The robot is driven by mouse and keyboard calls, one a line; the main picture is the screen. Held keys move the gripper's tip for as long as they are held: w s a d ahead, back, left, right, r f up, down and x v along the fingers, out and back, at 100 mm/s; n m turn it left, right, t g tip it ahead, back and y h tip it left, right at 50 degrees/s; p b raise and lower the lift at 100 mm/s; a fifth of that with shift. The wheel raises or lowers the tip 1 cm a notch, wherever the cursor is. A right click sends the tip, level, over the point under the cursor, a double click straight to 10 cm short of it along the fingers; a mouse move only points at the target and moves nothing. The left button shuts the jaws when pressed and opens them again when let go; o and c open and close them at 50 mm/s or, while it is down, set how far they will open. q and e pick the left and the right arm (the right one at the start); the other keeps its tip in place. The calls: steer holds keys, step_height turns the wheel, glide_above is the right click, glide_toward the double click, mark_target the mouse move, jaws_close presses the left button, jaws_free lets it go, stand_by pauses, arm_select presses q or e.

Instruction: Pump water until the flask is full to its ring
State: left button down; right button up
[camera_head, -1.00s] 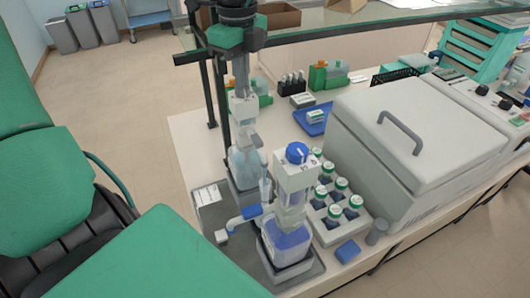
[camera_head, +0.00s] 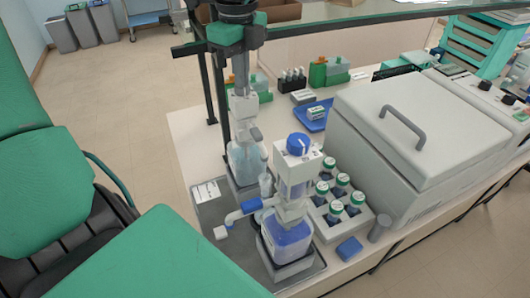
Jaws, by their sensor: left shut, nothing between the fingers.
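My left gripper (camera_head: 241,88) reaches down from the top with its grey fingers shut. The fingertips are at the white pump head (camera_head: 243,108) of a clear bottle (camera_head: 246,162); they appear to touch its top. The bottle stands upright on the grey tray (camera_head: 205,216) and looks pale blue inside. A small clear vessel (camera_head: 265,186), probably the flask, stands between this bottle and a dispenser; its ring and water level are too small to tell. The dispenser bottle (camera_head: 288,242) holds blue liquid and has a blue knob (camera_head: 298,144). My right gripper is not in view.
A white rack (camera_head: 325,232) of green-capped bottles stands right of the dispenser, beside a large grey lidded machine (camera_head: 410,125). A blue block (camera_head: 349,249) and a grey cup (camera_head: 380,228) are near the front edge. A blue tray (camera_head: 313,123) lies farther back.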

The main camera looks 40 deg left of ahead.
arm_select(q)
steer(key=shift+f, duration=0.15)
stand_by(0.9)
steer(key=shift+r, duration=0.65)
steer(key=shift+r+p, duration=1.1)
steer(key=shift+r, duration=1.2)
steer(key=shift+r, duration=0.1)
step_height(320, 180, up, 5)
steer(key=shift+f+p, duration=0.1)
steer(key=shift+p, duration=1.05)
